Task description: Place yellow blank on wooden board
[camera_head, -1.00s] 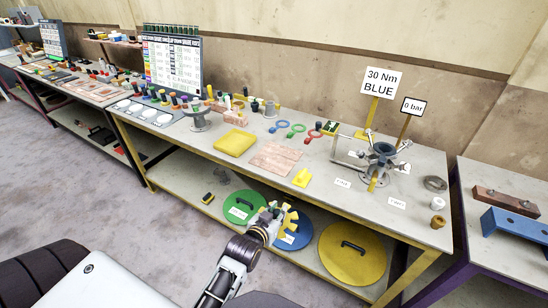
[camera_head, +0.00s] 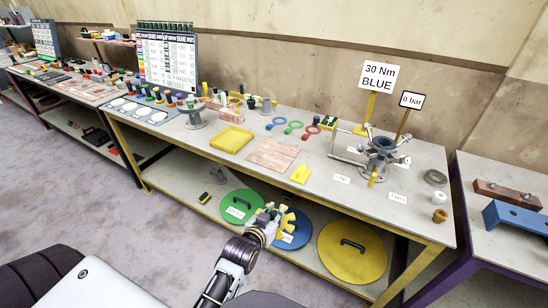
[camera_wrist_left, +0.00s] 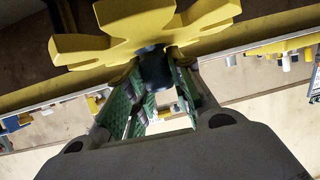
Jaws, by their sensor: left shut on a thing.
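My left gripper (camera_head: 273,220) is in front of the long table, at the height of its lower shelf. It is shut on the dark hub of a yellow blank (camera_head: 286,221), a flat piece with several rounded lobes. In the left wrist view the blank (camera_wrist_left: 135,32) spreads across the top, with the green-lined fingers (camera_wrist_left: 158,85) on its hub. The wooden board (camera_head: 273,154) lies flat on the tabletop, bare, beyond and above the gripper. My right gripper is not in view.
A grey multi-armed fixture (camera_head: 381,154) stands further right. The yellow table edge (camera_head: 290,186) lies between gripper and board. Green, blue and yellow discs (camera_head: 352,267) rest on the lower shelf.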

